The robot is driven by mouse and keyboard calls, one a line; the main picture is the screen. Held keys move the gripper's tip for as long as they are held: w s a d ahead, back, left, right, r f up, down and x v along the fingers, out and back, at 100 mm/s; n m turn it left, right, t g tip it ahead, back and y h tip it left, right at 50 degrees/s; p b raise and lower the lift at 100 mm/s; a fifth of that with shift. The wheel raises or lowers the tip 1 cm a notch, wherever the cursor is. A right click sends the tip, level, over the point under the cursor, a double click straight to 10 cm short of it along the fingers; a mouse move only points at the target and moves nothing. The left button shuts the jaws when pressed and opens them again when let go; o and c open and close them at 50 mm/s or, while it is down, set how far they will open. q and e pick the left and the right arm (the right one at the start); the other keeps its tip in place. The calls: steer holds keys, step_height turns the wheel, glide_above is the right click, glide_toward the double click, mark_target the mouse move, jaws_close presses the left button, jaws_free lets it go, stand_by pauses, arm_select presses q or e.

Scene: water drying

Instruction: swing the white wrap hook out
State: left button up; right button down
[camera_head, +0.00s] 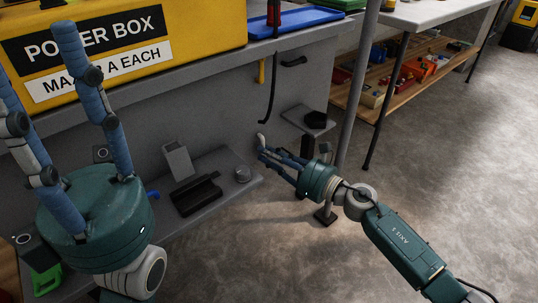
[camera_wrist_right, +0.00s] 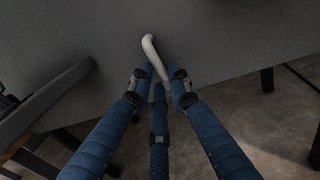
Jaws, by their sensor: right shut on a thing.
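The white wrap hook (camera_wrist_right: 149,45) is a short, pale curved bar against the grey panel in the right wrist view. Its upper end bends over. Its lower part runs down between my right gripper's blue fingers (camera_wrist_right: 155,80), which are closed around it and hide part of it. In the head view, the hook (camera_head: 262,140) shows as a small pale tip just beyond the right gripper (camera_head: 267,156), beside the bench's front panel. My left gripper (camera_head: 38,75) is at the left, with its blue fingers spread apart and nothing between them.
A yellow power box (camera_head: 120,50) stands on the grey bench at the upper left. Below, a low grey shelf (camera_head: 225,165) bears a black tray and small items. A grey post (camera_head: 357,85) stands right of the right gripper. The floor at right is clear.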

steer(key=c, duration=1.6)
jaws_free()
steer(key=v, duration=1.2)
steer(key=shift+s+d, duration=0.1)
